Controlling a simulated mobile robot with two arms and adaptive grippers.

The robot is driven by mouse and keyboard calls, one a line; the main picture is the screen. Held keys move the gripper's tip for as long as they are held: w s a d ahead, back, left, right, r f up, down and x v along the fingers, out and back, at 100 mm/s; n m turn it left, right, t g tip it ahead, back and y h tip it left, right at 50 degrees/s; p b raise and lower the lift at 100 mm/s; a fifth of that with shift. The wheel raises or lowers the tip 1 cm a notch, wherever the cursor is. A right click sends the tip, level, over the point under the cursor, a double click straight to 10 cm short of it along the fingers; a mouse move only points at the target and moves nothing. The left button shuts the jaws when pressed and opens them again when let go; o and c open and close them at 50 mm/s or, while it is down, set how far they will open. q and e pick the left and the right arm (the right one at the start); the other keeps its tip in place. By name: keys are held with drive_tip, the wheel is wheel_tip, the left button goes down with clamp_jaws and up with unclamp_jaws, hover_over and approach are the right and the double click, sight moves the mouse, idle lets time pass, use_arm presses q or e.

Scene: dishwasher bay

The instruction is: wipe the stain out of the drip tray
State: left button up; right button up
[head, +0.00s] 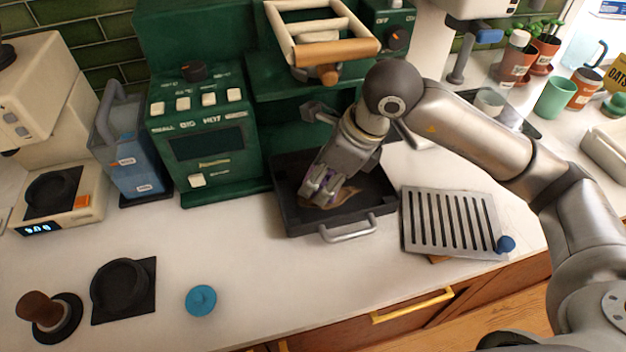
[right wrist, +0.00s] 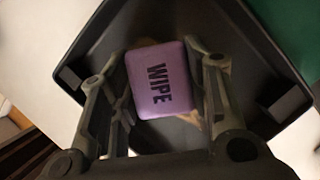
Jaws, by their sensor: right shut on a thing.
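The black drip tray (head: 288,213) sits on the counter in front of the green coffee machine, its grey handle (head: 348,230) toward the front edge. A brown stain (head: 345,198) shows on the tray floor beside my gripper. My right gripper (head: 322,196) reaches down into the tray. It is shut on a purple block marked WIPE (right wrist: 160,82), seen between the fingers in the right wrist view. Whether the block touches the tray floor I cannot tell. Part of the stain is hidden by the gripper. My left gripper is not in view.
A slotted metal grate (head: 452,222) with a blue knob lies right of the tray. A blue lid (head: 201,300), a black square dish (head: 123,290) and a tamper (head: 45,312) are at the front left. A blue water tank (head: 135,160) stands left of the machine. The counter before the tray is clear.

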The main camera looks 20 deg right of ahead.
sight(346, 185)
drive_tip(key=shift+d+f+b, duration=0.15)
drive_tip(key=shift+d+b, duration=0.25)
drive_tip(key=shift+d, duration=0.15)
drive_tip(key=shift+d+b, duration=0.6)
drive_tip(key=shift+d, duration=0.85)
drive_tip(key=shift+d+f+b, duration=0.2)
drive_tip(key=shift+d+b, duration=0.3)
drive_tip(key=shift+d, duration=0.3)
drive_tip(key=shift+d+b, duration=0.55)
drive_tip(key=shift+d, duration=0.6)
drive_tip(key=shift+a+f+b, duration=0.1)
drive_tip(key=shift+b, duration=0.25)
drive_tip(key=shift+o, duration=0.2)
drive_tip(key=shift+s+a, duration=0.15)
drive_tip(key=shift+a, duration=5.55)
drive_tip(key=shift+c, duration=0.2)
